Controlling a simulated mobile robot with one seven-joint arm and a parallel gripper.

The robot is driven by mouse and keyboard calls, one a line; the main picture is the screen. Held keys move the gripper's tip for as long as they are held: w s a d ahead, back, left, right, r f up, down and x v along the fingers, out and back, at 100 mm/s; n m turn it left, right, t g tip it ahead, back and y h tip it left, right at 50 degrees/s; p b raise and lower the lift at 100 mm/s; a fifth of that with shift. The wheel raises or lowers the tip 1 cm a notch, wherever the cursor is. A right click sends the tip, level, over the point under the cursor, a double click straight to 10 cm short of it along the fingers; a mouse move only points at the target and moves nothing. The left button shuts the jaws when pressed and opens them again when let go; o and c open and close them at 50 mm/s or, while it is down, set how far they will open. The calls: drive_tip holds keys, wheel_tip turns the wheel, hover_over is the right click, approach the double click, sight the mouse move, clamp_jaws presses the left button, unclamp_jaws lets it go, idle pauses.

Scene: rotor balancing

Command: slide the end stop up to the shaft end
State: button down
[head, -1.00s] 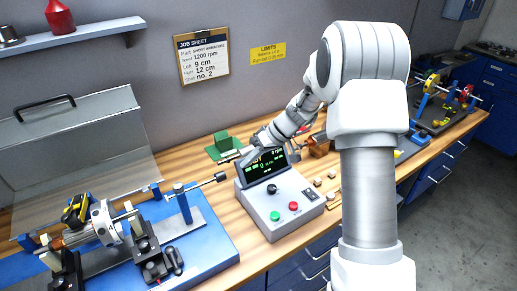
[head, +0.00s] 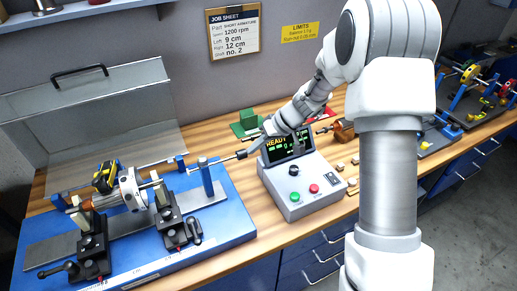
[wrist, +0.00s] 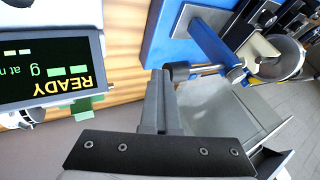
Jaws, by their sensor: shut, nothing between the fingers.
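The end stop is a thin rod (head: 225,160) through a blue post (head: 206,180), with a dark knob (head: 242,154) on its right end. The rotor (head: 132,190) lies on its supports to the left; its shaft end (head: 158,183) points toward the rod's left end, with a gap visible between them. My gripper (head: 251,149) is at the knob's outer side. In the wrist view, my gripper's fingers (wrist: 160,74) are together and empty, their tips right beside the dark knob (wrist: 179,71). I cannot tell whether they touch it.
The control box (head: 300,185) with a READY display stands close to the right of my gripper. The blue machine bed (head: 225,228) lies below the post. An open clear cover (head: 100,120) stands behind the rotor. Small wooden blocks (head: 340,166) lie right of the box.

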sight(238, 156)
drive_tip(key=a+b, duration=0.1)
drive_tip(key=s+a, duration=0.1)
drive_tip(key=a, duration=0.1)
drive_tip(key=s+a+b, duration=0.1)
drive_tip(key=shift+a+f+b, duration=0.25)
drive_tip(key=shift+a+b, duration=0.1)
drive_tip(key=shift+s+a+r, duration=0.2)
drive_tip(key=shift+s+a, duration=0.05)
drive_tip(key=shift+a, duration=0.4)
drive_tip(key=shift+d+b, duration=0.1)
drive_tip(key=shift+b, duration=0.2)
